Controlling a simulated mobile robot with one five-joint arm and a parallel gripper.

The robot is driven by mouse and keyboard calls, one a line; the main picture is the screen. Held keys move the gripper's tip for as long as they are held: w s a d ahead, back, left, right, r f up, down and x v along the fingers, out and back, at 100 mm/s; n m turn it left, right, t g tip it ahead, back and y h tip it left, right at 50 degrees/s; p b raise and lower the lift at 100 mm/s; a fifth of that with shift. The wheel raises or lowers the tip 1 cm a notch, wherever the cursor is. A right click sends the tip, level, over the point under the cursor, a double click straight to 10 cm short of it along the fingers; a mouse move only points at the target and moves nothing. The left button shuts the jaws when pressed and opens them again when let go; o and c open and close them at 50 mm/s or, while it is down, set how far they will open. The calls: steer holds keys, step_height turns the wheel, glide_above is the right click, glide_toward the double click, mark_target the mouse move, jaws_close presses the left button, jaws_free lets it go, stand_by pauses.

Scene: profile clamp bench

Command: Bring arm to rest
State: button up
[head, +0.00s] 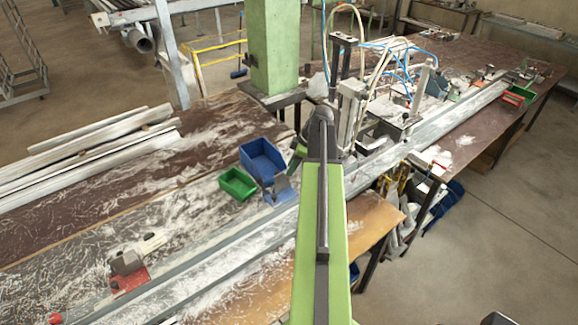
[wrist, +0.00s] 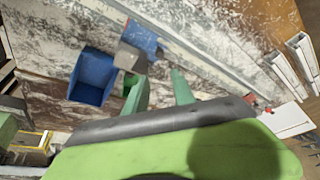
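My arm, green with a dark bar on top, reaches up the middle of the head view over the bench. My gripper is mostly hidden behind the arm there; a bit of green shows left of the arm's end. In the wrist view my gripper (wrist: 161,85) shows two green fingers apart, with nothing held between them. Beyond the fingers lie the bench top, a blue bin (wrist: 92,78) and a blue and grey clamp block (wrist: 137,38).
The blue bin (head: 262,157) and a green bin (head: 237,184) stand left of my arm, beside a long metal rail (head: 210,272). A red and grey clamp (head: 128,272) sits lower left. Pale profiles (head: 90,148) lie left. A green post (head: 273,45) and hosed machine (head: 385,100) stand behind.

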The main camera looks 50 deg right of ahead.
stand_by(0.4)
steer(key=w+a+f+m+g+b, duration=0.1)
steer(key=w+a+f+b, duration=0.2)
steer(key=a, duration=0.5)
steer(key=w+a+f+m+g+b, duration=0.1)
steer(key=w+a+f+b, duration=0.2)
steer(key=a, duration=0.4)
steer(key=w+a+f+m+b, duration=0.1)
steer(key=w+a+f+b, duration=0.2)
steer(key=a, duration=0.5)
steer(key=s+a+f+m+h+b, duration=0.1)
steer(key=a+f+b, duration=0.1)
steer(key=a, duration=0.5)
steer(key=s+a+f+m+g+b, duration=0.1)
steer(key=a+f+b, duration=0.2)
steer(key=a, duration=0.5)
steer(key=s+a+f+m+h+b, duration=0.1)
steer(key=a+f+b, duration=0.2)
steer(key=a+f, duration=0.2)
steer(key=shift+s+a+g+h, duration=0.1)
steer(key=shift+a+g+h, duration=0.1)
steer(key=shift+a, duration=0.7)
steer(key=shift+s+a+g+h, duration=0.1)
steer(key=shift+a+g, duration=0.1)
steer(key=shift+a, duration=0.65)
steer(key=shift+s+a+m, duration=0.1)
steer(key=shift+a+m, duration=0.3)
steer(key=shift+r, duration=0.15)
